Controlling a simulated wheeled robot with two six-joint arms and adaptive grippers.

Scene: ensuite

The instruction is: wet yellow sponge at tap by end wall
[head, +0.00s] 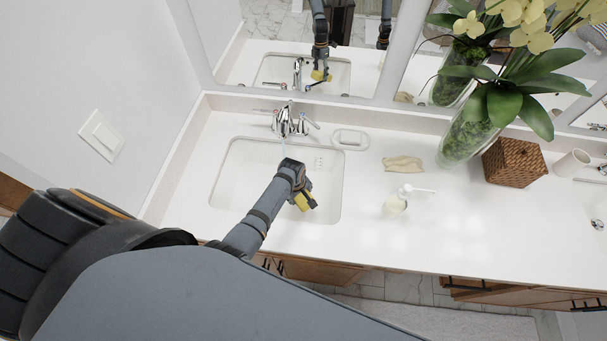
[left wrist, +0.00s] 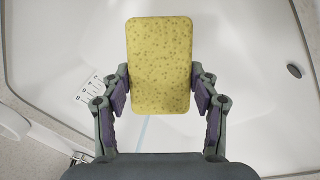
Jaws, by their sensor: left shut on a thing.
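The yellow sponge (head: 303,202) is in my left gripper (head: 300,190), over the right part of the white sink basin (head: 232,175) by the end wall. In the left wrist view the sponge (left wrist: 160,65) is upright between the two fingers of the gripper (left wrist: 158,90), which are shut on its sides. The chrome tap (head: 285,121) stands behind the basin. A thin pale blue streak like running water comes down from its spout, and a streak also shows below the sponge in the left wrist view. I cannot tell whether it touches the sponge. My right gripper is not directly in view.
A soap dish (head: 350,139), a folded beige cloth (head: 403,164) and a soap pump bottle (head: 396,204) stand right of the basin. Further right are a glass vase (head: 465,140) with flowers and a woven box (head: 513,162). A mirror (head: 350,75) backs the counter.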

